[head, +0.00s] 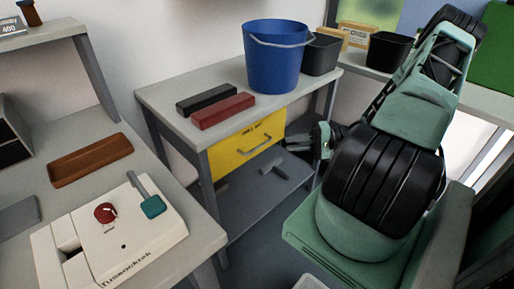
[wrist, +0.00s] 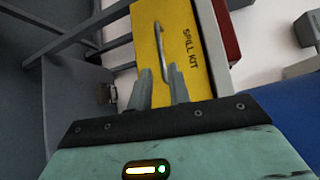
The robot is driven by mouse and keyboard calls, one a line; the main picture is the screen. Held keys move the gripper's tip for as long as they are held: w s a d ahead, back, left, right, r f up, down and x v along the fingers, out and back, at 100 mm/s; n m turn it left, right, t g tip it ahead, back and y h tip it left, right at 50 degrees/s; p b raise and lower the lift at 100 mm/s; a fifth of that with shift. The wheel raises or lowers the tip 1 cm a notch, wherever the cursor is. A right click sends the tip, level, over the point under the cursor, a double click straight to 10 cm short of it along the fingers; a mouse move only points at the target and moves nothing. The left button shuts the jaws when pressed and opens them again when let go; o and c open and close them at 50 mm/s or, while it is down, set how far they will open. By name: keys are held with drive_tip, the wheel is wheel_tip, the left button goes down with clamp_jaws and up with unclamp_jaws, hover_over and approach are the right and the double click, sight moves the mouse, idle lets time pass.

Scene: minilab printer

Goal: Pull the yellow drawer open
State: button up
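The yellow drawer (head: 228,158) is under the top of the grey bench, and its front looks flush with the frame, so it appears shut. It carries a metal bar handle (head: 256,146) and shows with "SPILL KIT" lettering in the wrist view (wrist: 195,68). My gripper (head: 318,140) is to the right of the drawer front in the head view, apart from it. In the wrist view my gripper (wrist: 161,76) has two spread fingers with a gap between them, and the handle (wrist: 161,50) lines up with that gap. Nothing is held.
The bench top (head: 165,97) holds a blue bucket (head: 274,58), a black bin (head: 321,55), a black box (head: 207,99) and a red box (head: 222,111). A lower shelf (head: 250,208) lies below the drawer. A white machine (head: 140,240) sits on the left table.

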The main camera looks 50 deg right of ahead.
sight(258, 147)
drive_tip(key=x, duration=1.1)
drive_tip(key=shift+w+a+f, duration=0.1)
drive_tip(key=shift+w+a, duration=0.15)
clamp_jaws()
